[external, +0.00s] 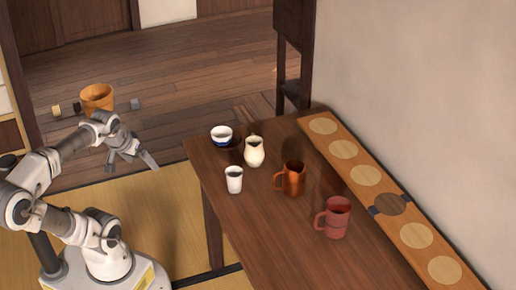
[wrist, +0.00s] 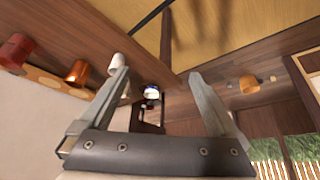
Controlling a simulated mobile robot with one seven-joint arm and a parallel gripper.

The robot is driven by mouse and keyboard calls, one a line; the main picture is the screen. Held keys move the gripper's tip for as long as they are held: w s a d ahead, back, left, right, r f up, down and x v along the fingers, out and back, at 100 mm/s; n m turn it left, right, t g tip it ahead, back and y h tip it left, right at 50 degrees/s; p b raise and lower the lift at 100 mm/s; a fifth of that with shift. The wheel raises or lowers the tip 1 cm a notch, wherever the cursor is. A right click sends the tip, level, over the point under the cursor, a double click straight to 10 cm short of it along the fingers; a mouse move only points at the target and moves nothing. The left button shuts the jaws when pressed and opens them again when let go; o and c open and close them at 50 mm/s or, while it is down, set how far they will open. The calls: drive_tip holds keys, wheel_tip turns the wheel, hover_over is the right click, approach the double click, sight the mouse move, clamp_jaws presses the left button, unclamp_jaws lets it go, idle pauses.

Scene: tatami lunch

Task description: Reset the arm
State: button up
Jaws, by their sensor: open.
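My gripper (external: 132,166) is open and empty at the left in the external view, held in the air left of the dark wooden table (external: 262,222). In the wrist view its two fingers (wrist: 158,70) are spread wide with nothing between the tips. The arm is bent at the elbow, with its wrist raised above the tatami (external: 178,215). No object touches the fingers.
On the table stand a white cup (external: 234,180), a blue-white bowl (external: 221,135), a cream pitcher (external: 254,152), a copper mug (external: 291,179) and a red mug (external: 334,218). A board with round pads (external: 366,174) lies along the wall. An orange bucket (external: 97,98) is behind my arm.

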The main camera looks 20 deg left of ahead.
wheel_tip(320, 180, up, 14)
drive_tip(key=p, duration=1.2)
